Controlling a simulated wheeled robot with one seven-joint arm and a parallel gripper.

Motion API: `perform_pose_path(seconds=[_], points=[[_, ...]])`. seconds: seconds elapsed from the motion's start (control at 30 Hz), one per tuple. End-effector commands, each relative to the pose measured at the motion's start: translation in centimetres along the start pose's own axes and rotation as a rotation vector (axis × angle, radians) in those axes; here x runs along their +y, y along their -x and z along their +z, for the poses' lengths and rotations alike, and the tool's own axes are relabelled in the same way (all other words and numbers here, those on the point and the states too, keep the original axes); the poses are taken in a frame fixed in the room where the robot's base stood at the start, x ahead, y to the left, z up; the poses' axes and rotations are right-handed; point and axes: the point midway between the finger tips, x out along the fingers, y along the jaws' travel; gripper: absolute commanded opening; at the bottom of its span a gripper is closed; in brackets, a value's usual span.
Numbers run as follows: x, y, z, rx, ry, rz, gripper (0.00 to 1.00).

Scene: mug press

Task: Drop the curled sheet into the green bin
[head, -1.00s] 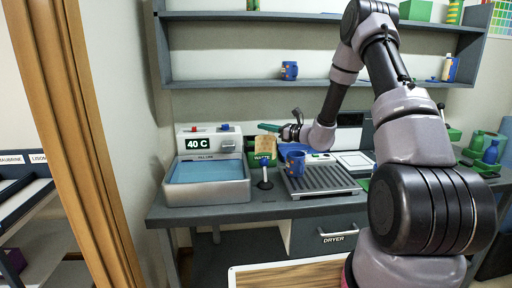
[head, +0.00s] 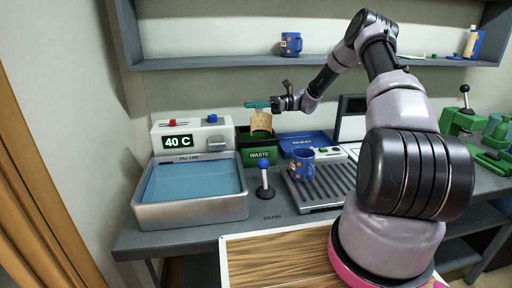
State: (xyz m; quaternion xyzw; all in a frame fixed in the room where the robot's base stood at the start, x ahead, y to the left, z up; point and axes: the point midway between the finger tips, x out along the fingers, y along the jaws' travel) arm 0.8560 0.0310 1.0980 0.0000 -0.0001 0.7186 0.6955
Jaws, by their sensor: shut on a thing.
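The curled sheet (head: 261,122) is a small tan piece hanging at my gripper (head: 272,104), which is shut on it. The sheet is over the green bin (head: 260,155), which is marked WASTE and stands at the back of the counter. The sheet's lower edge appears at or just above the bin's dark opening; the exact height is hard to tell. The gripper's fingers are small in this view and partly hidden by the sheet.
A water tank (head: 190,205) with a 40 C display stands left of the bin. A patterned blue mug (head: 302,164) sits on the ribbed drain rack (head: 325,187). A blue box (head: 305,141) lies right of the bin.

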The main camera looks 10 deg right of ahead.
Motion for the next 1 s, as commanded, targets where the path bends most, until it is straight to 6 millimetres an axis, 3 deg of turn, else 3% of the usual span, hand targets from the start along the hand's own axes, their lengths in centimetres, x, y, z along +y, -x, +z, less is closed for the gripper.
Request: perform_pose_path(seconds=[0.33, 0.73, 0.83, 1.0], points=[[0.0, 0.0, -3.8, -0.001, -0.001, -0.001, 0.00], [0.0, 0.0, -4.4, 0.000, 0.001, -0.001, 0.00], [0.0, 0.0, -4.4, 0.000, 0.000, -0.001, 0.43], [0.0, 0.0, -4.3, 0.000, 0.000, -0.001, 0.44]])
